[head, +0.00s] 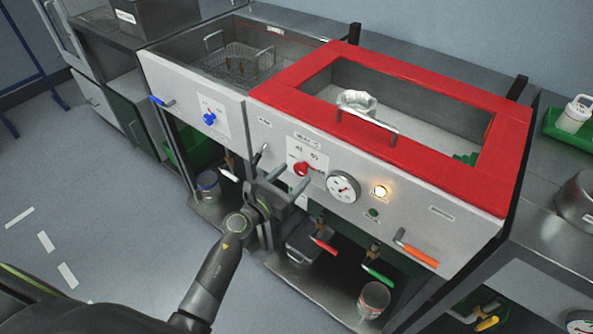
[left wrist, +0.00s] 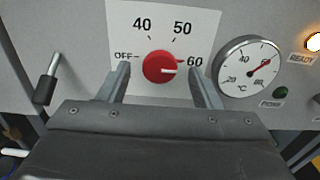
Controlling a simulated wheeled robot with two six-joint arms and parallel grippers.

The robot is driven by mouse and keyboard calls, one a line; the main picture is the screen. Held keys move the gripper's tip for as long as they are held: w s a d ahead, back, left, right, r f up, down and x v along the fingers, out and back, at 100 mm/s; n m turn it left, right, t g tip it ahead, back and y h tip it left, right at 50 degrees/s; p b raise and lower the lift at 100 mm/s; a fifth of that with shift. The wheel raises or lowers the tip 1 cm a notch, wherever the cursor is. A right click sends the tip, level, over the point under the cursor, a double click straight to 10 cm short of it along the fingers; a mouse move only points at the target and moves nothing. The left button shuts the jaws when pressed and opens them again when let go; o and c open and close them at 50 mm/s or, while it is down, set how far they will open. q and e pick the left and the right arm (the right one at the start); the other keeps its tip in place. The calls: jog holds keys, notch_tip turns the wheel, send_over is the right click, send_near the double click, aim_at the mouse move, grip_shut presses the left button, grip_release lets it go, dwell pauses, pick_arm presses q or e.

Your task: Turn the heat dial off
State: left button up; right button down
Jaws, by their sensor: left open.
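The heat dial is a red round knob (head: 301,169) on the front panel of the red-topped unit. In the left wrist view the red dial (left wrist: 158,66) has a white pointer mark facing right, toward 60; the label plate (left wrist: 180,28) reads OFF, 40, 50 and 60. My left gripper (head: 289,177) is open in front of the panel. In the left wrist view its fingers (left wrist: 160,84) stand on either side of the dial, with a gap on both sides. I cannot tell how deep they reach. My right gripper is not in view.
A round gauge (head: 344,187) and a lit READY lamp (head: 381,191) sit right of the dial. A dark lever (left wrist: 46,80) sticks out at left. Red (head: 324,245), green (head: 378,272) and orange (head: 416,250) handles are lower. The neighbouring unit has a blue knob (head: 209,119).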

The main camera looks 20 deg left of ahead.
aim_at(300, 169)
pick_arm(q)
jog(key=shift+x, duration=1.2)
jog(key=shift+c, duration=0.2)
jog(key=c, duration=0.9)
